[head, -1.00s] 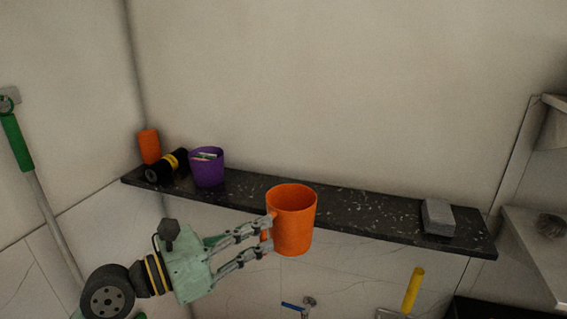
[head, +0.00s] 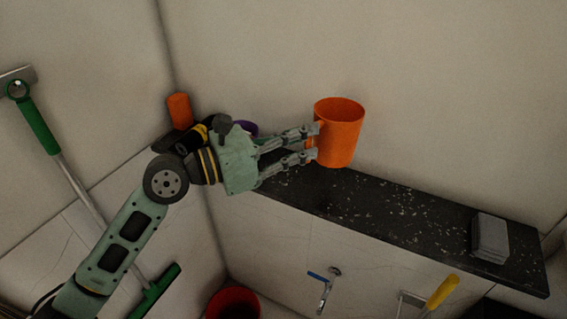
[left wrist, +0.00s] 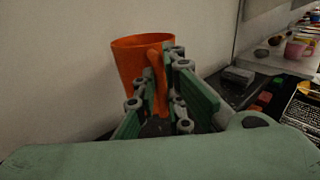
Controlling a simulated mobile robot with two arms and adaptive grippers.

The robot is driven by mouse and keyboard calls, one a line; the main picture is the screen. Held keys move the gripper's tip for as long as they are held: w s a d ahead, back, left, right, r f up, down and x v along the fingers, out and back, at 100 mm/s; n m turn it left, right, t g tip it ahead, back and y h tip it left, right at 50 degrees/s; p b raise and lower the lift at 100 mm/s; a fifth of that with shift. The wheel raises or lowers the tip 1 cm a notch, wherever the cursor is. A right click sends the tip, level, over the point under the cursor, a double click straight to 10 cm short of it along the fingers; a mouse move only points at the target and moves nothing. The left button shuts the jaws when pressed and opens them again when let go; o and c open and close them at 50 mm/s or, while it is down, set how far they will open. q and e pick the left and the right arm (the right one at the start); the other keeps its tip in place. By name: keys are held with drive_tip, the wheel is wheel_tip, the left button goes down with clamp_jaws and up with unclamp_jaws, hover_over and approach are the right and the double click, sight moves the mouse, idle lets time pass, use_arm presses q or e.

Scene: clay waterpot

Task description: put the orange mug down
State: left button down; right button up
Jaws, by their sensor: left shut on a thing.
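The orange mug (head: 341,134) is upright in the head view, over the back part of the dark speckled shelf (head: 410,212). I cannot tell whether its base touches the shelf. My left gripper (head: 313,143) comes from the left and is shut on the mug's handle. In the left wrist view the fingers (left wrist: 172,95) close around the handle of the mug (left wrist: 138,62), with the mug's body beyond them to the left. My right gripper is not in view.
A grey block (head: 490,238) lies at the shelf's right end. An orange cylinder (head: 179,110) and a mostly hidden purple cup (head: 246,128) stand at the left end behind my arm. The shelf between mug and block is clear. A blue-handled tap (head: 323,284) is below.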

use_arm(q)
drive_tip(key=w+a+f, duration=0.3)
drive_tip(key=a+f, duration=0.5)
drive_tip(key=f, duration=0.1)
drive_tip(key=shift+w+p, duration=0.15)
drive_tip(key=shift+p, duration=0.25)
drive_tip(key=shift+f, duration=0.2)
drive_tip(key=c, duration=1.8)
unclamp_jaws()
drive_tip(key=shift+c, duration=0.2)
